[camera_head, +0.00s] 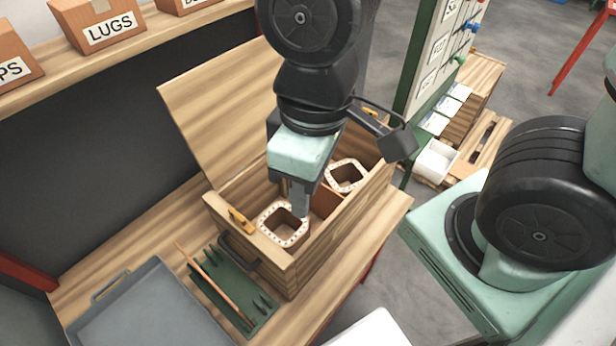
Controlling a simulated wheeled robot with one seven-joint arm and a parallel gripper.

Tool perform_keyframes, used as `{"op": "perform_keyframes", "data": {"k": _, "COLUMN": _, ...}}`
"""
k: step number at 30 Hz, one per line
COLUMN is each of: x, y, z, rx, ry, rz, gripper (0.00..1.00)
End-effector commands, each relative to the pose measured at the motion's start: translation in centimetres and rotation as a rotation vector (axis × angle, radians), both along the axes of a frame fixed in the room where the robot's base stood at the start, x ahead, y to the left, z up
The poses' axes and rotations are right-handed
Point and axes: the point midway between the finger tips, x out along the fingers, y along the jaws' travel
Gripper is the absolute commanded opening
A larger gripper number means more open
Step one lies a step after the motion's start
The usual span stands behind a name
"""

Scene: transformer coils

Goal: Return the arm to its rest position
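My gripper (298,208) points down at the open wooden box (292,258), with its fingertips over or just inside the front compartment. A square coil (284,232) sits in that compartment, right below and beside the fingertips. I cannot tell whether the fingers touch it or how far apart they are. A second square coil (345,173) lies in the rear compartment, past a reddish divider (326,200). The box's lid (212,108) stands open behind it. My arm hangs over the box from the top of the picture.
A grey tray (150,310) and a green mat (238,295) with a thin wooden rod lie on the workbench (110,252) at front left. A shelf (125,45) with labelled cartons is at upper left.

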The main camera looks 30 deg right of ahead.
Motion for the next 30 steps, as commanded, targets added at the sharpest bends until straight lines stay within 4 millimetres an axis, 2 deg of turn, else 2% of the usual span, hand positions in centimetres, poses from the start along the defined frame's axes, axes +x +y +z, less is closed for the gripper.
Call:
{"op": "perform_keyframes", "data": {"k": 5, "x": 0.0, "y": 0.0, "z": 0.0, "rx": 0.001, "ry": -0.001, "rz": -0.002, "gripper": 0.4}}
{"op": "perform_keyframes", "data": {"k": 8, "x": 0.1, "y": 0.0, "z": -1.5, "rx": 0.0, "ry": 0.0, "rz": -0.003, "gripper": 0.4}}
{"op": "perform_keyframes", "data": {"k": 15, "x": 0.1, "y": 0.0, "z": -6.9, "rx": -0.001, "ry": 0.0, "rz": -0.002, "gripper": 0.4}}
{"op": "perform_keyframes", "data": {"k": 18, "x": 0.1, "y": 0.0, "z": -8.4, "rx": -0.001, "ry": 0.0, "rz": -0.002, "gripper": 0.4}}
{"op": "perform_keyframes", "data": {"k": 30, "x": 0.1, "y": 0.0, "z": -8.2, "rx": -0.002, "ry": 0.0, "rz": -0.002, "gripper": 0.4}}
